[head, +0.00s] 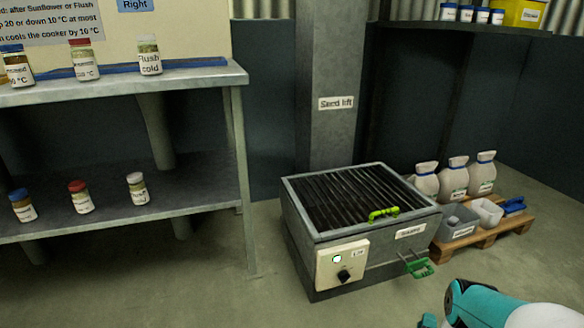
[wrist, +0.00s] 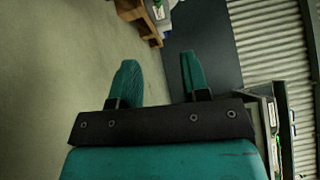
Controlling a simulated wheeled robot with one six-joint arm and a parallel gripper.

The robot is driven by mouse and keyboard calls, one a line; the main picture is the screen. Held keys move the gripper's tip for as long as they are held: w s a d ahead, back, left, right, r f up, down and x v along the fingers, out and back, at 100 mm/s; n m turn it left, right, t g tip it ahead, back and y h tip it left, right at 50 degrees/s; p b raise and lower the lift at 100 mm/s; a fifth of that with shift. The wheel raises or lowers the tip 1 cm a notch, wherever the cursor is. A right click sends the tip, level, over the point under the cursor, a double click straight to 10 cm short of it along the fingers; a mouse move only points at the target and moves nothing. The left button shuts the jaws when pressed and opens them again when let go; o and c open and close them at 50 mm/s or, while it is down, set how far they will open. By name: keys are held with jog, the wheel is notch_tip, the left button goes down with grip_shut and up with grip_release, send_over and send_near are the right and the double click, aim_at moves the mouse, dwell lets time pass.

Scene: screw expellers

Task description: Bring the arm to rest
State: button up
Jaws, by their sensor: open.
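My arm shows at the lower right of the head view as a teal and white link, with its end mostly cut off by the frame edge. In the wrist view my gripper (wrist: 158,85) has two teal fingers standing apart with nothing between them. Grey floor and a dark panel lie beyond the fingertips. The gripper touches nothing that I can see.
A pallet (head: 480,235) with white sacks and tubs is at right. A metal shelf (head: 130,85) holds several jars at left. Floor in front is clear.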

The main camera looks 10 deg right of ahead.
jog(key=w+a+r+n+y, duration=0.1)
jog(key=w+r+n+y, duration=0.25)
jog(key=w+r, duration=0.35)
jog(key=w+a+r+n+y, duration=0.1)
jog(key=w+r+n+y, duration=0.3)
jog(key=w, duration=0.6)
jog(key=w+a+r+n+g+y, duration=0.15)
jog(key=a+r+n, duration=0.25)
jog(key=r, duration=0.4)
jog(key=w+a+r+n+g+y, duration=0.1)
jog(key=a+r+n+g, duration=0.25)
jog(key=r, duration=0.45)
jog(key=s+a+r+n+g+y, duration=0.2)
jog(key=s+a+r+n, duration=0.4)
jog(key=r, duration=0.4)
jog(key=s+a+r+n+g, duration=0.2)
jog(key=s+a+r+n, duration=0.15)
jog(key=s, duration=0.65)
jog(key=s+a+r+n+g, duration=0.25)
jog(key=s+r, duration=0.25)
jog(key=s, duration=0.4)
jog(key=s+a+r+n+g+y+p, duration=0.4)
jog(key=s+a+r+n+p, duration=0.3)
jog(key=s+a+r, duration=0.75)
notch_tip(320, 180, up, 36)
jog(key=w+p, duration=0.2)
jog(key=p, duration=3.3)
jog(key=shift+m, duration=0.3)
